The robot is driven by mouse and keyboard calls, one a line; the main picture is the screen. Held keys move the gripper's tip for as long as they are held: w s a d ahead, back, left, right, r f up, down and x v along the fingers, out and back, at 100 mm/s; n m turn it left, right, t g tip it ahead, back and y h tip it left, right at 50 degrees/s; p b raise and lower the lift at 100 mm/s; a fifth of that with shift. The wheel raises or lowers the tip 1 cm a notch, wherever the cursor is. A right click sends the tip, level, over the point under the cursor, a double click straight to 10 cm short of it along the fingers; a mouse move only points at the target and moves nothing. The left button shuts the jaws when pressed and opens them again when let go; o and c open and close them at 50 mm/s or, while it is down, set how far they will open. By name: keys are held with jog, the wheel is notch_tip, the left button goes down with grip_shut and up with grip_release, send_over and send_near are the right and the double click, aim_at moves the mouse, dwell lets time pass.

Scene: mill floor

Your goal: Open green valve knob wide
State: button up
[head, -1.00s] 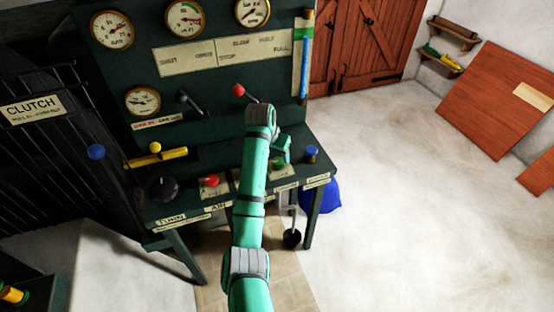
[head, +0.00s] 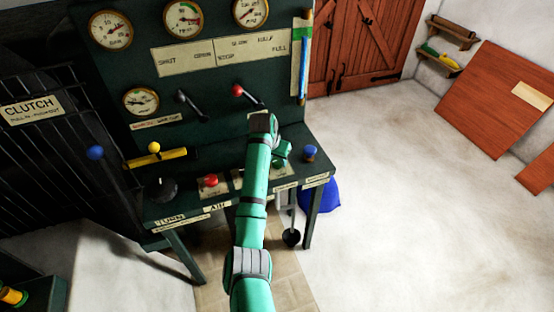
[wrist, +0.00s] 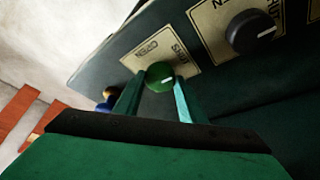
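The green valve knob (wrist: 160,77) is round with a white pointer line, on a pale plate (wrist: 155,53) marked OPEN at left and SHUT at right. Its line points right, toward the SHUT side. In the wrist view my gripper (wrist: 159,82) has its two green fingers apart, one on each side of the knob. I cannot see clearly whether they touch it. In the head view my gripper (head: 282,153) is above the right part of the desk ledge, and it and my arm largely hide the green knob.
A black knob (wrist: 250,32) sits beside the green one. A blue knob (head: 310,153) stands right of my gripper, and a red knob (head: 211,180) left of it. A red-balled lever (head: 239,91) juts from the upright panel behind my arm.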

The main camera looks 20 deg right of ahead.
jog(key=n, duration=0.2)
jog(key=n+t+y, duration=0.1)
jog(key=shift+d+n, duration=0.2)
jog(key=shift+n, duration=0.2)
jog(key=n+y, duration=0.1)
jog(key=n, duration=0.1)
jog(key=n+y, duration=0.1)
jog(key=n, duration=0.2)
jog(key=shift+d+r, duration=0.1)
jog(key=shift+d, duration=0.1)
jog(key=n+y, duration=0.2)
jog(key=n, duration=0.3)
jog(key=shift+d, duration=0.15)
jog(key=shift+w+n+g+y, duration=0.1)
jog(key=shift+n+g+y, duration=0.45)
jog(key=shift+n, duration=1.45)
jog(key=o, duration=1)
jog(key=shift+o, duration=0.2)
